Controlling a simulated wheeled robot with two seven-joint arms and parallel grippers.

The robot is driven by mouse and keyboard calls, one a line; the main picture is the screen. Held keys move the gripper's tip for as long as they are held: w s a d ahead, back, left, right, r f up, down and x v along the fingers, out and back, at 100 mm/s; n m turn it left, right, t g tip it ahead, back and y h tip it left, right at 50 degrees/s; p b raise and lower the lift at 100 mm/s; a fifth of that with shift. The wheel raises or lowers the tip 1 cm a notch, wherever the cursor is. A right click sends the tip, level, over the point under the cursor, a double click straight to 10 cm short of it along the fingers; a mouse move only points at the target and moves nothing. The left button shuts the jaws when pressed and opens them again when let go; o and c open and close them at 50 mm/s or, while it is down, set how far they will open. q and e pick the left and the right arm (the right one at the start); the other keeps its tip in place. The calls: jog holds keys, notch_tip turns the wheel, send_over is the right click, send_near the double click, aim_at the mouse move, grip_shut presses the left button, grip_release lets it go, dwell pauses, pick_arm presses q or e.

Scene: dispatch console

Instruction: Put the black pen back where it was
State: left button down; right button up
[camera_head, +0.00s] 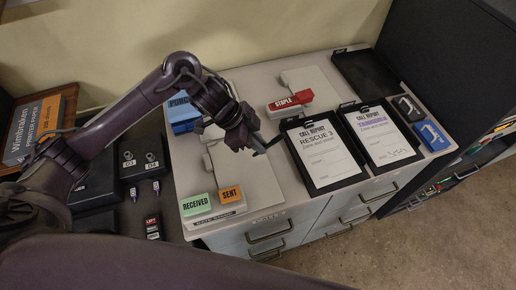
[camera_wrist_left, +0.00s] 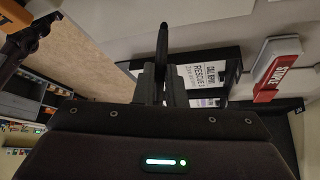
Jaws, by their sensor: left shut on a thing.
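My left gripper (camera_head: 255,143) is shut on the black pen (camera_head: 271,145) above the worktop, just left of the RESCUE 3 clipboard (camera_head: 322,180). The pen juts out from the fingers with its end toward the clipboard's upper left edge. In the left wrist view the pen (camera_wrist_left: 162,48) stands up between the two fingers (camera_wrist_left: 160,86). I cannot tell whether it touches anything below. A second clipboard (camera_head: 388,159) with a handwritten mark near its bottom lies to the right.
A red STAPLE block (camera_head: 291,100) stands behind, a blue PUNCH block (camera_head: 183,114) behind left. RECEIVED (camera_head: 196,205) and SENT (camera_head: 230,195) blocks stand at the front left. A black tray (camera_head: 366,74) lies at the back right. A blue item (camera_head: 432,135) lies at the right edge.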

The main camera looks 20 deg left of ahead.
pick_arm(q)
notch_tip(320, 180, down, 3)
jog(key=shift+f, duration=0.3)
jog(key=c, duration=1.5)
grip_release()
pick_arm(e)
jog(key=shift+d+r, duration=0.15)
jog(key=shift+d, duration=0.25)
pick_arm(q)
jog(key=shift+a+r, duration=0.1)
jog(key=shift+r, duration=0.15)
jog(key=v, duration=1.1)
jog(key=shift+a+r+b, duration=0.25)
jog(key=shift+r+b, duration=0.05)
jog(key=shift+b, duration=0.15)
pick_arm(e)
jog(key=shift+a+f, duration=0.3)
jog(key=shift+f, duration=0.2)
